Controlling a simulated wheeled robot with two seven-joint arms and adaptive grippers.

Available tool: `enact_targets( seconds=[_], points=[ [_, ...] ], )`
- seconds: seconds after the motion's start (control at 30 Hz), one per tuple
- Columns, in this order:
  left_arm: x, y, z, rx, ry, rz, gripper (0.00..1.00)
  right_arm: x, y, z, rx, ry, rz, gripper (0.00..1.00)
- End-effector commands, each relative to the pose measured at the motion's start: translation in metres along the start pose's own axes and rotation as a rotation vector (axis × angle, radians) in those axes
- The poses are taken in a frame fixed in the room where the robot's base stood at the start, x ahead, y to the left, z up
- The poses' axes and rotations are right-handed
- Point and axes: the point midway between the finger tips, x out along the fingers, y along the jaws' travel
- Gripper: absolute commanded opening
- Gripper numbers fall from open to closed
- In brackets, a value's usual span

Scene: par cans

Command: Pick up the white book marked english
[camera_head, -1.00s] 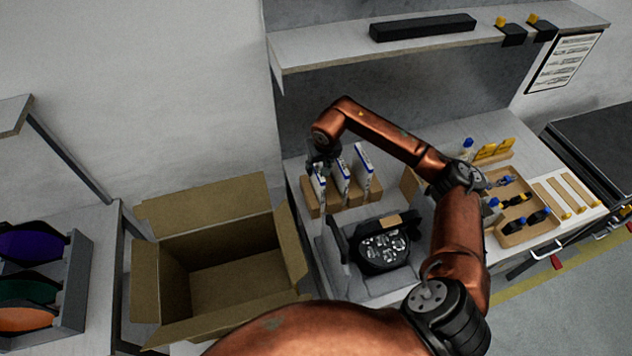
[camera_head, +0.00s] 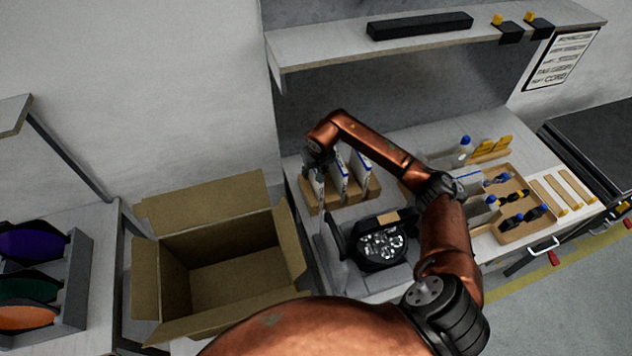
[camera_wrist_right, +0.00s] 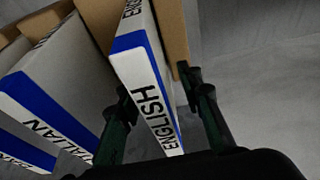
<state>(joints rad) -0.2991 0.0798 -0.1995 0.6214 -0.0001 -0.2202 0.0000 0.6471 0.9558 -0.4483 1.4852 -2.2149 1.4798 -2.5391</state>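The white book marked ENGLISH (camera_wrist_right: 140,70) has a blue band on its spine and stands upright in the right wrist view. It also shows in the head view (camera_head: 319,187), leftmost of the books in the wooden rack (camera_head: 352,198). My right gripper (camera_wrist_right: 158,90) has one finger on each side of this book's spine, close to it. The fingers look apart, and firm contact on both sides is not clear. In the head view my right gripper (camera_head: 317,165) is over the top of the book. My left gripper is not in view.
The book marked ITALIAN (camera_wrist_right: 50,110) stands just left of it in the wrist view, with another blue-banded book beyond. An open cardboard box (camera_head: 150,275) stands left of the rack. A black device (camera_head: 380,243) lies in front. A shelf (camera_head: 430,45) overhangs the bench.

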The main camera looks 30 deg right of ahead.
Motion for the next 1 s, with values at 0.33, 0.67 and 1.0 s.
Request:
enact_targets(
  seconds=[0.33, 0.67, 1.0],
  points=[
    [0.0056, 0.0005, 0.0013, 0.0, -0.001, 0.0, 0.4, 0.003, 0.0003, 0.0005, -0.001, 0.002, 0.001, 0.33],
    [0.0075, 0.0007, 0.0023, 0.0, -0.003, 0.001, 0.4, 0.0039, -0.0001, 0.0011, 0.0, 0.001, 0.0, 0.33],
    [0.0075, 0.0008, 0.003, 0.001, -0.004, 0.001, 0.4, 0.0039, 0.0001, 0.0012, 0.0, 0.0, 0.0, 0.19]
  ],
)
